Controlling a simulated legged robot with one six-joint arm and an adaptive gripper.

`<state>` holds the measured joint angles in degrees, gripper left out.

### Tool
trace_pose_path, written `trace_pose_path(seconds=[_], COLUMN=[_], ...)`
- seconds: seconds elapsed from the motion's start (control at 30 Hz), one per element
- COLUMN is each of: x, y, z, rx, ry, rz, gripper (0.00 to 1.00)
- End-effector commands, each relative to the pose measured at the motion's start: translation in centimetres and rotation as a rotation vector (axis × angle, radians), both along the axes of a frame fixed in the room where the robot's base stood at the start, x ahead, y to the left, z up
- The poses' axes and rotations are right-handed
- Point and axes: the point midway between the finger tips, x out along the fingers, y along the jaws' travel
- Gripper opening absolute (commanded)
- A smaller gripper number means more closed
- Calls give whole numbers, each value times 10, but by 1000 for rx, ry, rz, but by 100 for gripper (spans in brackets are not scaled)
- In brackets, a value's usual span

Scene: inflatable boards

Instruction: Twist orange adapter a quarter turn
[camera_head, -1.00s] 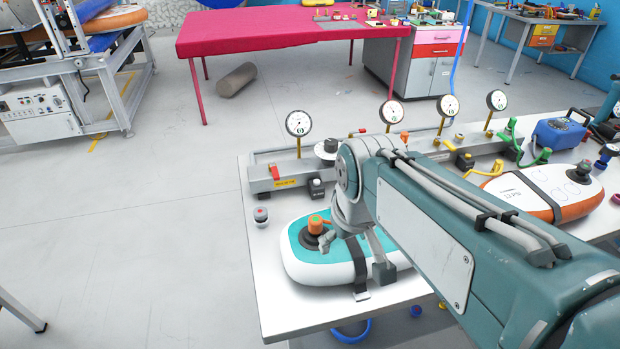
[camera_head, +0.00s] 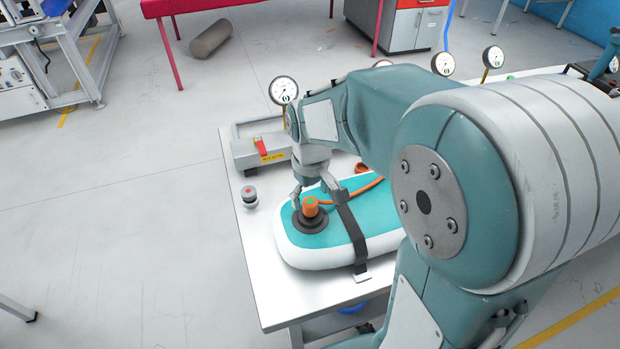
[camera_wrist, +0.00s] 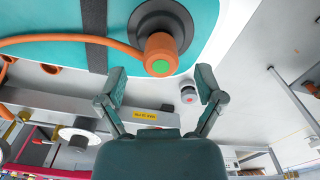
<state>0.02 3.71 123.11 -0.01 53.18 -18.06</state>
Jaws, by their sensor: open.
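The orange adapter (camera_head: 310,206) stands on the black round valve (camera_head: 309,224) near the left end of the teal and white inflatable board (camera_head: 288,252). In the wrist view the adapter (camera_wrist: 161,50) has a green round end, and an orange hose (camera_wrist: 70,40) runs left from it. My gripper (camera_wrist: 161,82) is open, with one finger left and one right of the adapter's line. The adapter appears just beyond the fingertips, and nothing is between the fingers. In the head view my gripper (camera_head: 311,188) is close by the adapter; contact cannot be told.
A black strap (camera_head: 353,235) crosses the board. A grey unit with a red lever (camera_head: 262,146) and a gauge (camera_head: 283,91) stand behind. A small red-topped knob (camera_head: 249,195) sits on the white table (camera_head: 262,290) to the left, with bare tabletop around it.

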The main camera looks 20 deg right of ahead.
Motion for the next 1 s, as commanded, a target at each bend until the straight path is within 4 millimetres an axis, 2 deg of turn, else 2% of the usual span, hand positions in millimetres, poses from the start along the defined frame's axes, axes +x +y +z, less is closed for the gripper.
trace_pose_path(seconds=[0.1,0.3,0.63,0.67,0.7,0.77,0.8,0.83,0.97,1.0], x=[-1,-1,0,0,0,0,0,0,-1,-1], y=[0,0,0,0,0,0,0,0,0,0], z=[-20,-39,-42,-42,-42,-42,-42,-42,-42,-43], rx=[0,0,0,0,0,0,0,0,0,0], ry=[4,2,0,0,0,0,0,0,1,1], rz=[0,0,0,0,0,0,0,0,0,0], gripper=[86,86,86,73,55,28,10,0,0,40])
